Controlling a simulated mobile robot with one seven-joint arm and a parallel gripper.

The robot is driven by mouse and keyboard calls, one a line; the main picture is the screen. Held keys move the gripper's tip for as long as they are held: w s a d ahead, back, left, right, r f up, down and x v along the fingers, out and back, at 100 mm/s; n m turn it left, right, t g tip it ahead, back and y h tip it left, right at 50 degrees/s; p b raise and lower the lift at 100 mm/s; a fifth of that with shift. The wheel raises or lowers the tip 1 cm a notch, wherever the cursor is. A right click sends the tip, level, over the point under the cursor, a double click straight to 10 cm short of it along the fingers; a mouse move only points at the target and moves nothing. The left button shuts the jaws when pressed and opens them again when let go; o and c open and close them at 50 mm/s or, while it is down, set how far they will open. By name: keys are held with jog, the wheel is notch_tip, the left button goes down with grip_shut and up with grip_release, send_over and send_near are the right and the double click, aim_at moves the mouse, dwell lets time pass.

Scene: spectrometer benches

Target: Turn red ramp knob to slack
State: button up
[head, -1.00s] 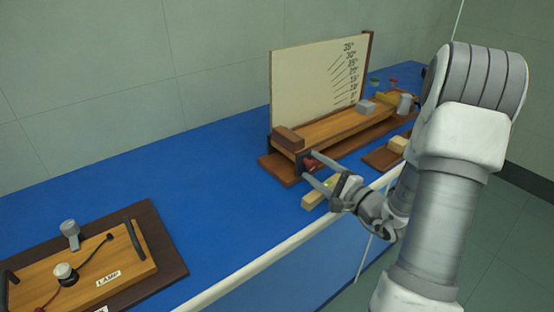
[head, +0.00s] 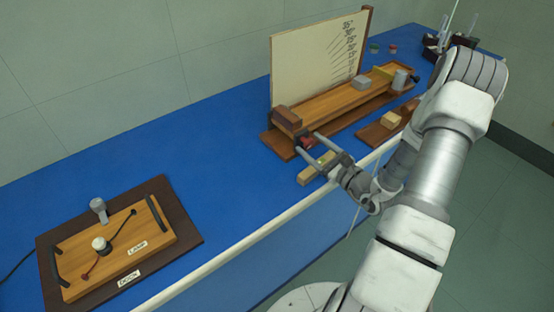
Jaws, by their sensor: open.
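The red ramp knob (head: 307,143) is a small dark red piece at the near lower end of the wooden ramp (head: 345,103), partly hidden by the fingers. My gripper (head: 308,142) is open, its two fingers pointing at the knob from the front right. One fingertip shows on each side of the knob. I cannot tell whether either finger touches it. The angle board (head: 312,65) with degree marks stands upright behind the ramp.
A brown block (head: 287,119) and a grey block (head: 362,83) sit on the ramp. A yellowish bar (head: 316,168) lies just below my fingers.

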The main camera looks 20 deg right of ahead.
jog(key=m+p, duration=0.2)
jog(key=m, duration=0.1)
jog(key=shift+r, duration=0.25)
jog(key=b+v, duration=0.2)
jog(key=v, duration=1.5)
jog(key=s+a+r+n+g, duration=0.2)
jog(key=a+r+n+g, duration=0.6)
jog(key=a+n, duration=0.3)
jog(key=s+a+r+n+g+y, duration=0.1)
jog(key=s+a+r+n+g, duration=0.1)
jog(key=a+r+n+g, duration=0.6)
jog(key=shift+s+a+r+n+y+p, duration=0.3)
jog(key=shift+s+a+n+p, duration=0.1)
jog(key=shift+a+n, duration=1.5)
